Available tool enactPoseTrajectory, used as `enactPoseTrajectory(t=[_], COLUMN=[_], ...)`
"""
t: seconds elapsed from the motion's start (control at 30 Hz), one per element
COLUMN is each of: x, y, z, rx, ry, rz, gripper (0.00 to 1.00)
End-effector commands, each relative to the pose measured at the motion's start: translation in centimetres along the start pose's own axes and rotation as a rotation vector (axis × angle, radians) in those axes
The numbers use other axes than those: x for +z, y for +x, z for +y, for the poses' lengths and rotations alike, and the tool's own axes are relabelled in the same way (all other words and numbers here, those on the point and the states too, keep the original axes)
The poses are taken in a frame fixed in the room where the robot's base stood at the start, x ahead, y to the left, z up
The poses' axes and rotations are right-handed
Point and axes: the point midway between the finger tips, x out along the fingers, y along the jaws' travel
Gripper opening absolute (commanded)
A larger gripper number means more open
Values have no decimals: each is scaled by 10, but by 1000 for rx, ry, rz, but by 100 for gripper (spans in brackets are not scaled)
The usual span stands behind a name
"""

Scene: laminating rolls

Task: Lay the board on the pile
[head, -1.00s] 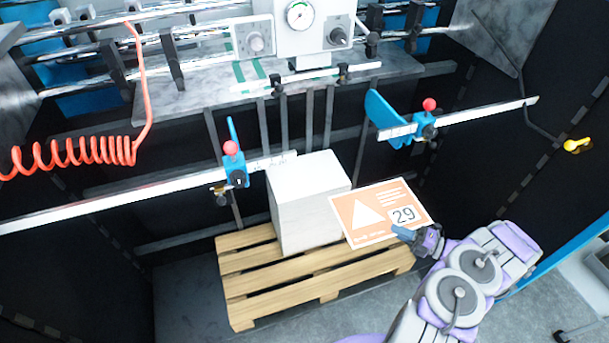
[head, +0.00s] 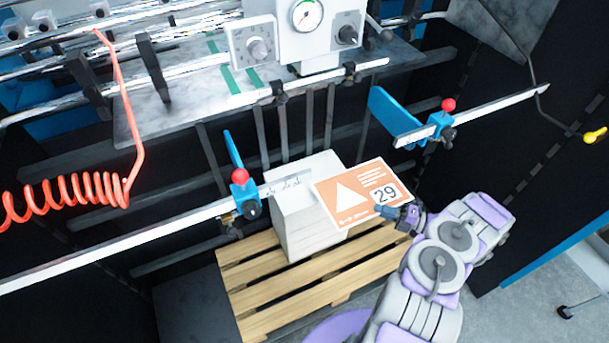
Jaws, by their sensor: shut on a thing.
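The board (head: 345,193) is an orange and white sheet with a white triangle and the number 29. My gripper (head: 392,212) is shut on its lower right corner. The board is held out to the left, tilted, and covers the right part of the pile's top in the head view. The pile (head: 307,228) is a white block of stacked sheets standing on a wooden pallet (head: 262,302). I cannot tell how high the board is above the pile; no contact is clear.
A silver rail with a blue, red-knobbed clamp (head: 243,190) passes close to the pile's left side. A second such clamp (head: 440,122) sits on the right rail. The machine (head: 302,30) with gauge and dials stands behind. The pallet's right part is bare.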

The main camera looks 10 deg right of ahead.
Motion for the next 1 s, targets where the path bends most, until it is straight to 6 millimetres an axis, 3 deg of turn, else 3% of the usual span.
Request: enactPoseTrajectory(t=[0.17, 0.6, 1.0], x=[-3, -1, -1], y=[27, 128, 163], z=[-1, -12, -15], rx=[6, 1, 1], ry=[3, 1, 1], rz=[4, 4, 3], gripper=[0, 0, 0])
